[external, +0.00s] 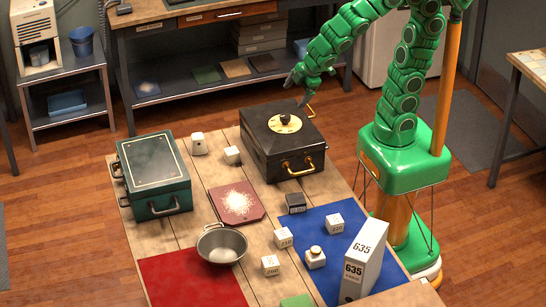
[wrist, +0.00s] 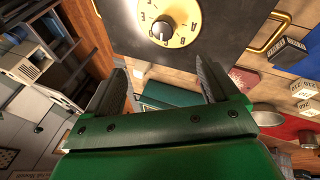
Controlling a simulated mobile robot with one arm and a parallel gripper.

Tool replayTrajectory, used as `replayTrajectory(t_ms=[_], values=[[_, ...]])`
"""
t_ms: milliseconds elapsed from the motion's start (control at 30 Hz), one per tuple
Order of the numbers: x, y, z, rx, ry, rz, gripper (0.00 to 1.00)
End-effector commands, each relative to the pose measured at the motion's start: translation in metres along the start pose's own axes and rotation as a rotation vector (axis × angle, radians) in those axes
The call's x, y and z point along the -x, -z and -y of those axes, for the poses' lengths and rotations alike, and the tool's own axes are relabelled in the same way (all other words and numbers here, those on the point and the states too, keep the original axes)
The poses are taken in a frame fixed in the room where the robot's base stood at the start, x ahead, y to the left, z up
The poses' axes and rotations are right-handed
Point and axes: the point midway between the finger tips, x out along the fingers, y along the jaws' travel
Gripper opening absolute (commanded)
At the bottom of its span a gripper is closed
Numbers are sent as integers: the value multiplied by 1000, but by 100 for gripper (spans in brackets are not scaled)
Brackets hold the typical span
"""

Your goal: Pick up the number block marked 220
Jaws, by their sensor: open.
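Small white number blocks stand on the right part of the table. One block (external: 334,223) is on the blue mat, one (external: 283,237) is at the mat's left edge, and one (external: 270,265) is on bare wood nearer the front. Their printed numbers are too small to read surely, so I cannot tell which is 220. Two white blocks (wrist: 302,88) also show upside down at the right of the wrist view. My gripper (external: 296,90) is above the rear of the black box, far from the blocks. In the wrist view it (wrist: 161,72) is open and empty.
The black box (external: 283,150) with a dial and brass handles stands at the table's back. A green case (external: 153,178), a metal bowl (external: 221,245), a dark block (external: 296,203) and a tall white 635 box (external: 362,262) are around. Bare wood lies between them.

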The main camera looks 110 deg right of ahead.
Motion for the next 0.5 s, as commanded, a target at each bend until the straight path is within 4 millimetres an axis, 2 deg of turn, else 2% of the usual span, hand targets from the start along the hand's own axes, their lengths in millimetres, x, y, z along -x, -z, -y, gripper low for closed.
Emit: replayTrajectory(t_ms=[33,133,267,367,500], values=[[-8,19,-5,35,-23,-44,88],[-19,59,-11,110,-57,-146,88],[-31,110,-6,222,-76,-279,88],[-40,146,8,317,-64,-379,88],[-51,187,41,455,-15,-511,88]])
